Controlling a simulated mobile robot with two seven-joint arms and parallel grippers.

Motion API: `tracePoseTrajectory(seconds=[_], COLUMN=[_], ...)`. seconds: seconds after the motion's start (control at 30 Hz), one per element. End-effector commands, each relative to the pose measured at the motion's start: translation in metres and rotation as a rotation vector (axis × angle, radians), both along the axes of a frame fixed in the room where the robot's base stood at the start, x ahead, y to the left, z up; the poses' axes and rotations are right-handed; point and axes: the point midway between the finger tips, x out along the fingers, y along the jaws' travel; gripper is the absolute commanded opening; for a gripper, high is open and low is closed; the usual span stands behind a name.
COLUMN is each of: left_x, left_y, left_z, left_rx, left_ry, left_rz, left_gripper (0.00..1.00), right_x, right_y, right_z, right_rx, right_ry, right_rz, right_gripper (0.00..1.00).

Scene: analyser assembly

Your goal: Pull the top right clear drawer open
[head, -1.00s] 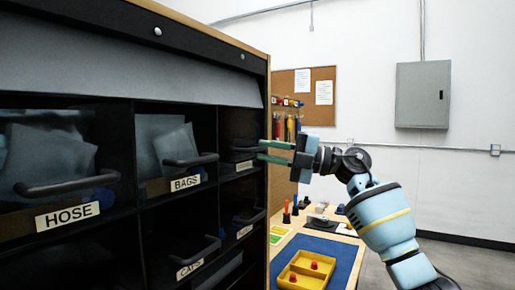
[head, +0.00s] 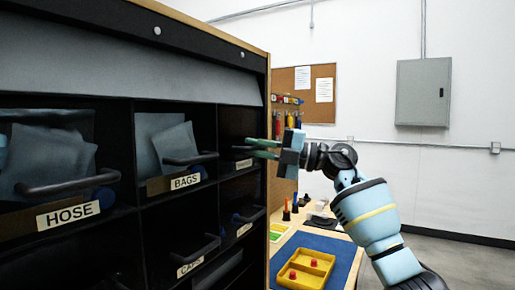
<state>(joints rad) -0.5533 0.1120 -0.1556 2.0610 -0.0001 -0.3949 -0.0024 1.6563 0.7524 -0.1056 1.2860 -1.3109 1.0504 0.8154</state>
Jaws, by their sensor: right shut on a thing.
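The top right clear drawer (head: 240,163) is in the top row of the black cabinet, right of the BAGS drawer. It has a dark bar handle and a small label that I cannot read at this angle. My right gripper (head: 262,148) comes in from the right with its green fingers at the handle. The fingers are shut on the handle, though the fingertips and the handle's far end are partly hidden by each other. The drawer front looks about level with its neighbours. My left gripper is not in view.
The HOSE drawer (head: 60,185), BAGS drawer (head: 182,170) and CAPS drawer (head: 190,258) have similar bar handles. A workbench behind the cabinet bears a blue mat (head: 338,247) and a yellow tray (head: 306,281). The air right of the cabinet front holds only my right arm.

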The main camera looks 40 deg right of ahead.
Motion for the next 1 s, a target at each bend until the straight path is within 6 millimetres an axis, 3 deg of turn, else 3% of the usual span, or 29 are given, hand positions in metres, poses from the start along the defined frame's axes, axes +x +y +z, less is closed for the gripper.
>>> tracePoseTrajectory(seconds=[0.17,0.47,0.7,1.0], left_x=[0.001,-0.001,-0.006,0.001], left_y=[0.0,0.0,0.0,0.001], left_z=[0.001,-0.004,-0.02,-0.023], left_rx=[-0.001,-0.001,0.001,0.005], left_ry=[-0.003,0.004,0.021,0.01], left_rz=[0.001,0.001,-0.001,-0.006], left_gripper=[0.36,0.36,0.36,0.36], right_x=[-0.012,-0.071,-0.115,-0.135], right_y=[-0.008,-0.034,-0.053,-0.058], right_z=[-0.001,-0.003,-0.005,0.0], right_rx=[0.0,-0.002,0.001,0.002], right_ry=[-0.002,0.001,0.003,-0.002], right_rz=[-0.005,-0.01,-0.011,-0.006], right_gripper=[0.0,0.0,0.0,0.0])
